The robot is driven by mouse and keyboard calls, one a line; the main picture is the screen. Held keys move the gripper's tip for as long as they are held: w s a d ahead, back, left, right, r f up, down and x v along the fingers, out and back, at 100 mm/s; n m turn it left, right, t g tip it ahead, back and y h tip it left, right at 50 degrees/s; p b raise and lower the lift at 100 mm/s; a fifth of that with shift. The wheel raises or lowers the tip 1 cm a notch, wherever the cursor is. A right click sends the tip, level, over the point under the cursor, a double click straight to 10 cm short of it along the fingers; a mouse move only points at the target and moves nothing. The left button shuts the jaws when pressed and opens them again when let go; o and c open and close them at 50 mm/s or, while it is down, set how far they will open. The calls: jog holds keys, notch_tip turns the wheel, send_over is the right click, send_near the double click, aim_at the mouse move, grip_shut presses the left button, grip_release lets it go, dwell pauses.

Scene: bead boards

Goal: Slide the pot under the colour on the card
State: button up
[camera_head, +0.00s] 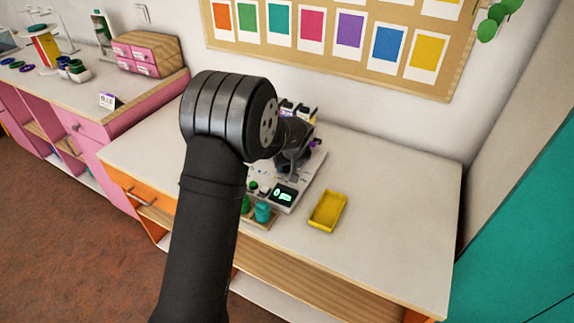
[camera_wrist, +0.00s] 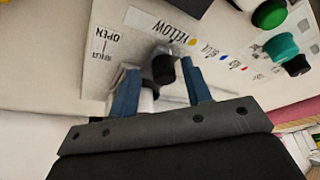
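The pale machine (camera_head: 294,196) is on the white table, partly hidden behind my arm. In the wrist view its panel (camera_wrist: 100,72) has a row of colour words with dots; YELLOW and BLUE can be read. A dark round-ended piece (camera_wrist: 163,67), possibly the pot, is near YELLOW. My gripper (camera_wrist: 158,70) is open, its blue fingers on either side of that piece with gaps visible. In the head view my gripper (camera_head: 294,160) is partly hidden.
A yellow tray (camera_head: 328,211) lies right of the machine, with clear table beyond it. A teal jar (camera_head: 263,212) stands at the machine's front edge. Green (camera_wrist: 270,13) and teal (camera_wrist: 281,47) round pieces are at the wrist view's upper right. Colour swatches hang on the board (camera_head: 375,78).

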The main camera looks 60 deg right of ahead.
jog(key=v, duration=1.7)
jog(key=shift+r, duration=0.2)
jog(key=shift+f, duration=0.15)
jog(key=x, duration=1.7)
jog(key=shift+w, duration=0.1)
